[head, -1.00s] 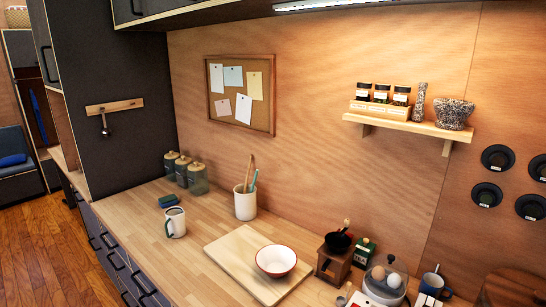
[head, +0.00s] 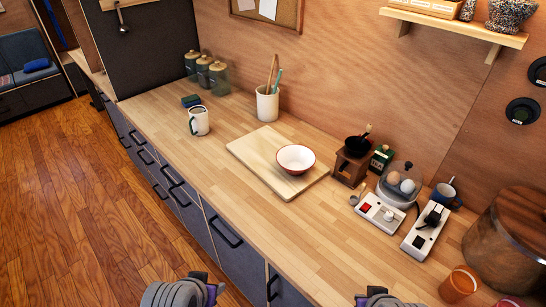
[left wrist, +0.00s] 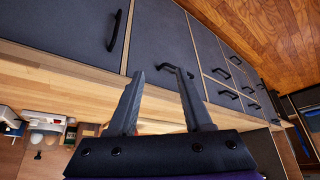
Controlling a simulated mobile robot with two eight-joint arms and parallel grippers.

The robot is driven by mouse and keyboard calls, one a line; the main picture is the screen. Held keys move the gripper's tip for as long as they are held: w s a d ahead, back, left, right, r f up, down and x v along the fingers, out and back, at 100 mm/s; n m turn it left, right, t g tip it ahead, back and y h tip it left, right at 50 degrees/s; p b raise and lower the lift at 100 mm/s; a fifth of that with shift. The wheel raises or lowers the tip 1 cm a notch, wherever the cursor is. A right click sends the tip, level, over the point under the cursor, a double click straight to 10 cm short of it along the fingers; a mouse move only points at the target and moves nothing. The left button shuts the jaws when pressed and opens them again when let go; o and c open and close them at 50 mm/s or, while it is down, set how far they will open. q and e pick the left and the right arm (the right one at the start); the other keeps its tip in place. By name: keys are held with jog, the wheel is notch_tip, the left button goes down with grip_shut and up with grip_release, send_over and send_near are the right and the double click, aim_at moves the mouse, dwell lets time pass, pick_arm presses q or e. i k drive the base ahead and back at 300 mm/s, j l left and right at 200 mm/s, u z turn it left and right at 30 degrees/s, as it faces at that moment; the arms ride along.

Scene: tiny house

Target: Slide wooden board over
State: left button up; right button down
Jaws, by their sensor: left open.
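The pale wooden board (head: 254,149) lies flat on the wooden counter in the head view. A white bowl with a red rim (head: 295,158) stands on its right part. My left gripper (left wrist: 159,74) is open and empty in the left wrist view, with dark drawer fronts beyond its fingers. In the head view my left arm shows only at the bottom edge, in front of the counter and well apart from the board. My right gripper (head: 375,298) is partly visible at the bottom edge; its fingers cannot be made out.
A white mug (head: 199,121) and a utensil cup (head: 267,104) stand left of and behind the board. A coffee grinder (head: 352,164), an egg cooker (head: 398,185) and white power strips (head: 426,226) are on the right. The counter (head: 235,185) in front of the board is clear.

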aim_at(257, 150)
jog(key=i+j, duration=0.15)
jog(key=j, duration=0.2)
jog(key=i+j, duration=0.2)
jog(key=j, duration=0.15)
jog(key=i+j+z, duration=0.1)
jog(key=j, duration=0.25)
jog(key=i+j, duration=0.2)
jog(key=i+j+z, duration=0.15)
jog(key=j, duration=0.3)
jog(key=z, duration=2.05)
